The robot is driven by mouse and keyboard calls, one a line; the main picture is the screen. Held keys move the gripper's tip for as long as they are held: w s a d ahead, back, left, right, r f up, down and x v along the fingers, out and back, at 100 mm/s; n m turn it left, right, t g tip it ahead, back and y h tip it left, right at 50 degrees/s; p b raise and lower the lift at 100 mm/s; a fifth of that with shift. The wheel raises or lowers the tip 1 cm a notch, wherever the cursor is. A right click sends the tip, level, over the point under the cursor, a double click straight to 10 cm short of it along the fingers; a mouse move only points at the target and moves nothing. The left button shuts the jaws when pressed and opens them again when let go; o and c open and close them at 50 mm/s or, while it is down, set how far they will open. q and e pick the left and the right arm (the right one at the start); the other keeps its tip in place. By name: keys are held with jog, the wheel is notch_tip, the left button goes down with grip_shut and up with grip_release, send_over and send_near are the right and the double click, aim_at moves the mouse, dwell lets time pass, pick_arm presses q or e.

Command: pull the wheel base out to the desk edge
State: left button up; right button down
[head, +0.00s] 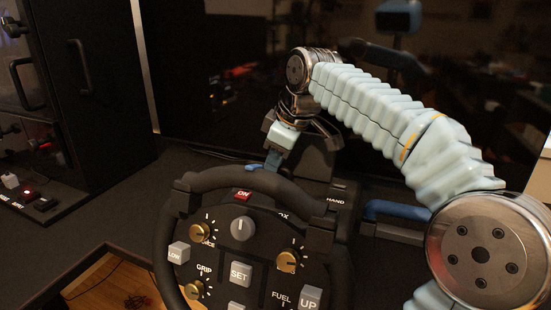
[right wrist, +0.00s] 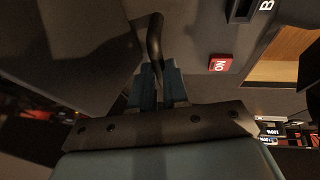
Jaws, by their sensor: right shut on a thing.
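The dark racing wheel (head: 180,215), with knobs and labelled buttons on its face, fills the lower middle of the head view. A dark block (head: 318,165) behind it appears to be the wheel base, mostly hidden by the wheel and my arm. My left gripper is out of view.
The dark desk (head: 95,205) has a cut-out front edge (head: 75,275) at the lower left, with wooden floor below. A dark cabinet (head: 100,80) and a switch panel (head: 35,200) stand at the left. A blue handle-like bar (head: 395,210) lies right of the wheel.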

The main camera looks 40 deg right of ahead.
aim_at(286, 205)
jog(key=shift+a, duration=0.1)
jog(key=s+a, duration=0.1)
jog(key=a, duration=0.1)
jog(key=s+a+b, duration=0.1)
jog(key=a, duration=0.2)
jog(key=s+a, duration=0.2)
jog(key=shift+s+a, duration=0.1)
jog(key=shift+a, duration=0.3)
jog(key=c, duration=1.1)
grip_release()
